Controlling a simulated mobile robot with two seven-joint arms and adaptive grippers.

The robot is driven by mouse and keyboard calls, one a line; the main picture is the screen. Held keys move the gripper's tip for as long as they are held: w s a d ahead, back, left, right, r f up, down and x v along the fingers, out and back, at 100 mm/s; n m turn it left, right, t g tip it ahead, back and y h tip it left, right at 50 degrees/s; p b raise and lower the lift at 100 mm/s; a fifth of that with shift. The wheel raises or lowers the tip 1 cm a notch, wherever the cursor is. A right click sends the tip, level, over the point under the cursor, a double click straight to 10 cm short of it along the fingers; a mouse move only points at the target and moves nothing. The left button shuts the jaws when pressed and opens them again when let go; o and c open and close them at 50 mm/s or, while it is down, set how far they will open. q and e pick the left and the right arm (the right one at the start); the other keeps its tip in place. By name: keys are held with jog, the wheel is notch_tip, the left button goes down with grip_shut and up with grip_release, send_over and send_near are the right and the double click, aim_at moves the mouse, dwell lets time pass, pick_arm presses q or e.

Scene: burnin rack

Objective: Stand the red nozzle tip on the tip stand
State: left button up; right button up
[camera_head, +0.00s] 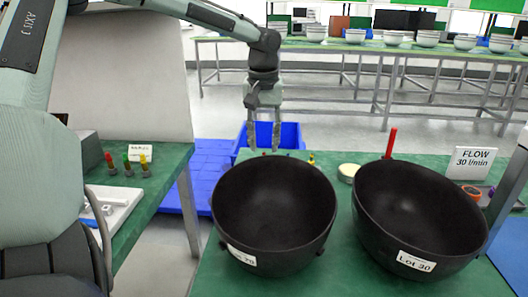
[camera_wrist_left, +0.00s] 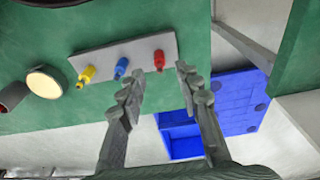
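A red nozzle tip (camera_wrist_left: 159,60) is at the right end of a light grey bar (camera_wrist_left: 140,50) in the left wrist view. A blue tip (camera_wrist_left: 121,67) and a yellow tip (camera_wrist_left: 86,75) are on the same bar. I cannot tell for certain whether this bar is the tip stand. My left gripper (camera_wrist_left: 157,78) is open and empty, its fingertips on either side of the red tip in the picture, apparently short of it. In the head view the left gripper (camera_head: 264,150) points down behind the left black bowl (camera_head: 272,215), which hides most of the bar. My right gripper is out of view.
A right black bowl (camera_head: 420,215) stands beside the left one, with a red rod behind it (camera_head: 391,142). A round cream-topped jar (camera_wrist_left: 45,82) is near the bar. A blue bin (camera_head: 292,134) is beyond.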

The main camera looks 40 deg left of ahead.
pick_arm(q)
notch_tip(320, 180, up, 8)
jog(key=shift+s+d, duration=0.35)
jog(key=shift+s, duration=0.05)
jog(key=shift+r, duration=0.1)
dwell(0.5)
dwell(0.6)
